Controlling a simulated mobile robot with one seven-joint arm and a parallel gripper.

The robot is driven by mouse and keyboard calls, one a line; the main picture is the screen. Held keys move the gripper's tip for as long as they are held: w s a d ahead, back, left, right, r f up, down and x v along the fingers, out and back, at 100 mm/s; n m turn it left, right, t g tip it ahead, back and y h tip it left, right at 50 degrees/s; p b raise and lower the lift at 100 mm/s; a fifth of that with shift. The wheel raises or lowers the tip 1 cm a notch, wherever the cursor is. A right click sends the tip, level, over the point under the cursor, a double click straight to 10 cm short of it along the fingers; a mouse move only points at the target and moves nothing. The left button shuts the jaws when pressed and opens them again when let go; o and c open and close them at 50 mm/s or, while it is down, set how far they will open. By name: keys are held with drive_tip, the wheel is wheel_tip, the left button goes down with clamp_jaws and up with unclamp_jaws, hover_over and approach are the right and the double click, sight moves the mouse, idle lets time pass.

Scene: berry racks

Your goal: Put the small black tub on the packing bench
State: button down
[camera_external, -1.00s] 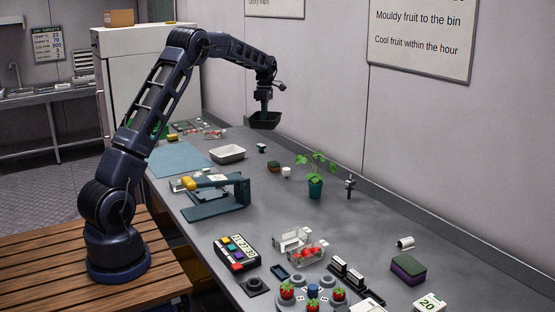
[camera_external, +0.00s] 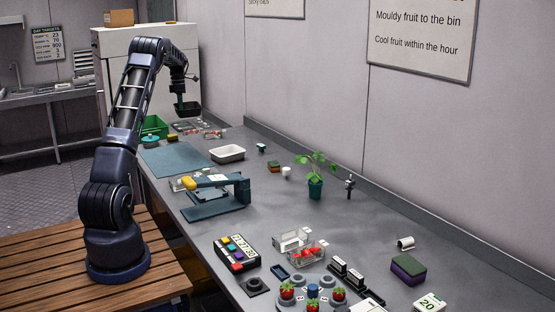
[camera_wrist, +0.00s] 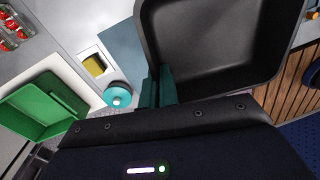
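The small black tub (camera_external: 188,108) hangs in the air over the far end of the long grey bench (camera_external: 345,220). In the wrist view the tub (camera_wrist: 215,45) is large and looks empty, and its near wall is between my green fingers. My gripper (camera_external: 181,97) is shut on that wall; it also shows in the wrist view (camera_wrist: 160,88). The tub looks roughly level and apart from the bench top.
A green crate (camera_external: 154,127), a teal round thing (camera_wrist: 117,95) and clear punnets of berries (camera_external: 212,133) are near the tub. A blue mat (camera_external: 175,161) lies bare. A white tray (camera_external: 228,153), a sealer-like device (camera_external: 215,195) and a potted plant (camera_external: 315,188) stand further along.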

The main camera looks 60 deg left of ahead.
drive_tip(key=n, duration=0.2)
hover_over(162, 151)
drive_tip(key=f, duration=2)
drive_tip(key=shift+a, duration=0.25)
drive_tip(key=shift+f, duration=0.15)
drive_tip(key=c, duration=1.7)
unclamp_jaws()
drive_tip(key=r, duration=0.4)
drive_tip(key=a+r, duration=0.1)
drive_tip(key=r, duration=0.7)
drive_tip(key=shift+a+r, duration=0.1)
drive_tip(key=shift+a, duration=0.1)
